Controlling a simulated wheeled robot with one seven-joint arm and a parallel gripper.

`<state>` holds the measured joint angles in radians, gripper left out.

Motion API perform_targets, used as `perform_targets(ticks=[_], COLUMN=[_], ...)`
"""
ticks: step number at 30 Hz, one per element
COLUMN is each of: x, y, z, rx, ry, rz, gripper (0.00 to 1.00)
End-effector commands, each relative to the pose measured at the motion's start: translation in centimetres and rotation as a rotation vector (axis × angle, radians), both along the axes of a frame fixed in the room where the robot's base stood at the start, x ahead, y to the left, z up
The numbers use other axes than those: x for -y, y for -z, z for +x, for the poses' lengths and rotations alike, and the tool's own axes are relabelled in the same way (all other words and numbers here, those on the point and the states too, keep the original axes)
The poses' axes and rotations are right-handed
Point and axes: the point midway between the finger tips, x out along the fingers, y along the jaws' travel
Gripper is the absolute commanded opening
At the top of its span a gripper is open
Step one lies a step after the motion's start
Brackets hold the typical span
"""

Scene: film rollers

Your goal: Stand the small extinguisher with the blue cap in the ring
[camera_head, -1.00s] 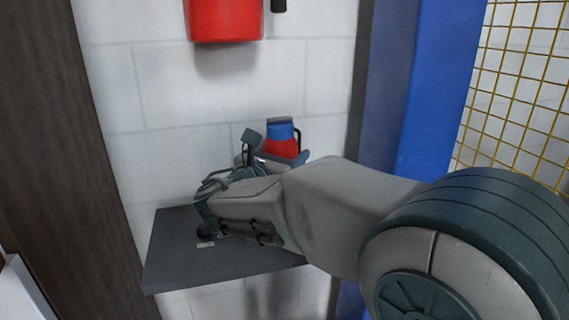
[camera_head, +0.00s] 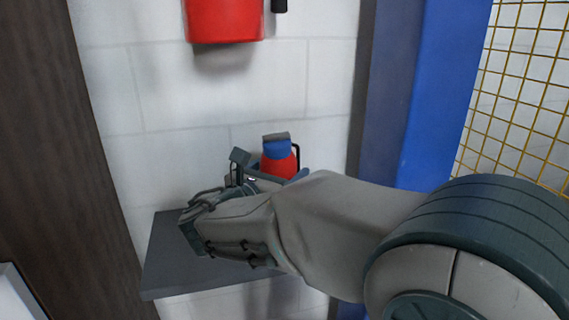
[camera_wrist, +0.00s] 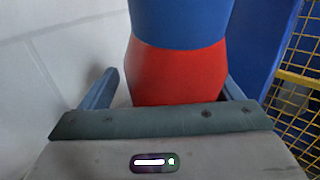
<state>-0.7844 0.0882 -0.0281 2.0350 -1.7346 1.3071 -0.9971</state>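The small extinguisher (camera_head: 282,164), red with a blue cap, stands roughly upright beyond my wrist in the head view, its lower part hidden by my arm. In the wrist view its red body (camera_wrist: 175,75) and the lower part of its blue cap fill the space between my two fingers. My gripper (camera_wrist: 170,88) has one finger on each side of it. A thin gap shows at the left finger, but the extinguisher moves along with the gripper. I cannot tell whether its base touches the shelf. No ring is in clear view; my gripper covers much of the shelf.
A dark grey shelf (camera_head: 165,265) lies under my gripper against the white block wall. A larger red object (camera_head: 224,20) hangs above. A brown post (camera_head: 50,130) stands left, a blue post (camera_head: 425,90) and yellow mesh (camera_head: 520,90) right.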

Motion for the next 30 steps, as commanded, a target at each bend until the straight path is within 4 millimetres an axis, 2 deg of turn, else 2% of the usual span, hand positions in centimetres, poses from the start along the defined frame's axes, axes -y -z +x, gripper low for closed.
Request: perform_targets(ticks=[6,12,18,30], x=[-2.4,-3.8,-4.1,-4.1], y=[-0.3,-0.2,-0.1,-0.1], z=[-4.2,-6.7,-7.5,-7.5], rx=[0.000,0.001,0.001,0.002], ry=[-0.004,-0.002,0.000,0.002], rz=[0.000,0.000,0.002,0.001], gripper=[0.85,0.85,0.85,0.85])
